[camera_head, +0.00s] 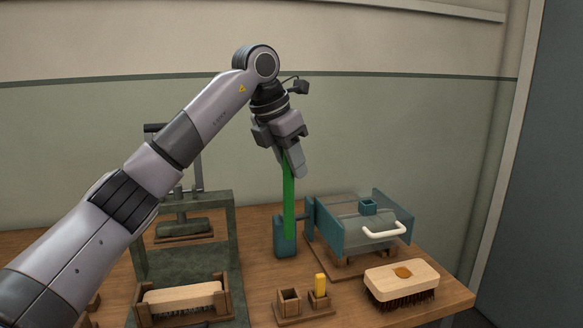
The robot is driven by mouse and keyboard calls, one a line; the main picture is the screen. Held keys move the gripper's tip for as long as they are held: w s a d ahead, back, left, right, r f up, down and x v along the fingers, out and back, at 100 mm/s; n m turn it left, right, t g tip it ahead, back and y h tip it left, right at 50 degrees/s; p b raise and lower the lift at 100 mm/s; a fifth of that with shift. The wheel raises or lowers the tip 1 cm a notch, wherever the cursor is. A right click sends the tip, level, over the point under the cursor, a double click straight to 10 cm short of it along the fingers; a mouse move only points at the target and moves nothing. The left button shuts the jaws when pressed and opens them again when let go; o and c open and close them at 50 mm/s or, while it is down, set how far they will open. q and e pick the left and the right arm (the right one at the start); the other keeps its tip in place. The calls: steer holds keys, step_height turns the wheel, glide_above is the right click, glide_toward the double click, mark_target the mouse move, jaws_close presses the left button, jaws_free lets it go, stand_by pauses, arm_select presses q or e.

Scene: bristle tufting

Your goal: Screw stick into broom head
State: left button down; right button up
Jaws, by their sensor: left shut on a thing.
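My left gripper (291,160) points down and is shut on the upper end of a green stick (289,200). The stick hangs nearly upright. Its lower end meets a teal block-like holder (285,245) on the table; I cannot tell whether it is inside the holder or in front of it. The broom head (401,280) lies at the table's front right, bristles down, with an orange-brown spot (402,272) on its pale wooden top. It is apart from the stick. My right gripper is not in view.
A teal fixture with clear panels and a white handle (384,230) stands behind the broom head. A dark green press frame (187,262) stands left, with another brush block (182,297) in a wooden tray. A small wooden holder (289,302) with a yellow peg (320,285) sits front centre.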

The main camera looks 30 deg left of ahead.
arm_select(q)
steer(key=s+d+f+m+g, duration=0.3)
steer(key=s+d+f+m, duration=0.1)
steer(key=f+m, duration=0.4)
steer(key=s+d+f+m+g+y, duration=0.1)
steer(key=s+d+f+m, duration=0.3)
steer(key=f+m, duration=0.4)
steer(key=s+d+f+m+g, duration=0.4)
steer(key=f+m, duration=0.5)
steer(key=m, duration=0.7)
steer(key=shift+s+d+g, duration=0.3)
steer(key=shift+s+d, duration=0.15)
steer(key=shift+s, duration=0.75)
steer(key=shift+a, duration=0.1)
